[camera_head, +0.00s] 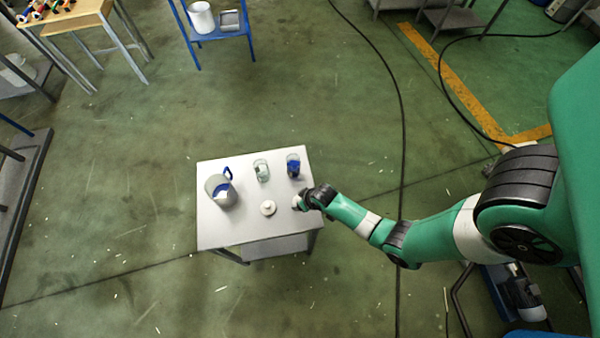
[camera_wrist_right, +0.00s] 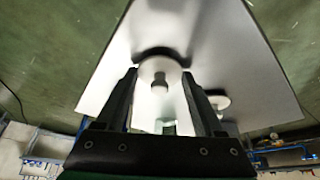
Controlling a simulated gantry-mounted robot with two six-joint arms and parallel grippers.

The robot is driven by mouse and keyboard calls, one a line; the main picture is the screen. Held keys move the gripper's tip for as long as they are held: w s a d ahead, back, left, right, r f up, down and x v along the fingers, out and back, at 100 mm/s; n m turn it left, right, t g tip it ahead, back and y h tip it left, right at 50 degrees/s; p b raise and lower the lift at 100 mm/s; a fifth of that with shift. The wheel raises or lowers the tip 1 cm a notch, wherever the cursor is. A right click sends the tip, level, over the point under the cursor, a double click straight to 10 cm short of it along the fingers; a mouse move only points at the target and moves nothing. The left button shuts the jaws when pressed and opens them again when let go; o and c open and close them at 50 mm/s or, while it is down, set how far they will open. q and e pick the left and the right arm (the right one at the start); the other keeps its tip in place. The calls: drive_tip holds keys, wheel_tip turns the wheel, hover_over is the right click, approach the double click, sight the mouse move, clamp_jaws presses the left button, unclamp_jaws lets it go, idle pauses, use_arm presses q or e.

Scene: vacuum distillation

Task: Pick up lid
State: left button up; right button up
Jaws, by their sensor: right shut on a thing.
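A round white lid with a small knob (camera_wrist_right: 160,74) sits between the two dark fingers of my right gripper (camera_wrist_right: 160,72) in the right wrist view. The right gripper (camera_head: 299,203) is shut on it at the right edge of the small white table (camera_head: 225,232). In the head view the held lid is mostly hidden by the gripper. A second round white lid with a knob (camera_head: 268,208) lies on the table, just left of the gripper; it also shows in the wrist view (camera_wrist_right: 216,99). My left gripper is not in view.
A grey pitcher with a blue handle (camera_head: 220,188) stands on the table's left side. A clear glass beaker (camera_head: 262,171) and a beaker with blue contents (camera_head: 293,166) stand at the back. The front of the tabletop is clear. A black cable (camera_head: 401,110) lies on the floor.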

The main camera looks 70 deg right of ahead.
sight(299, 198)
drive_tip(key=shift+r+p, duration=0.5)
drive_tip(key=shift+r, duration=0.05)
wheel_tip(299, 198, up, 3)
drive_tip(key=shift+r+p, duration=0.1)
drive_tip(key=shift+p, duration=1.15)
drive_tip(key=s+a+r+p, duration=0.1)
drive_tip(key=s+r+p, duration=0.6)
drive_tip(key=s, duration=0.7)
drive_tip(key=shift+r+p, duration=0.3)
drive_tip(key=shift+r, duration=0.5)
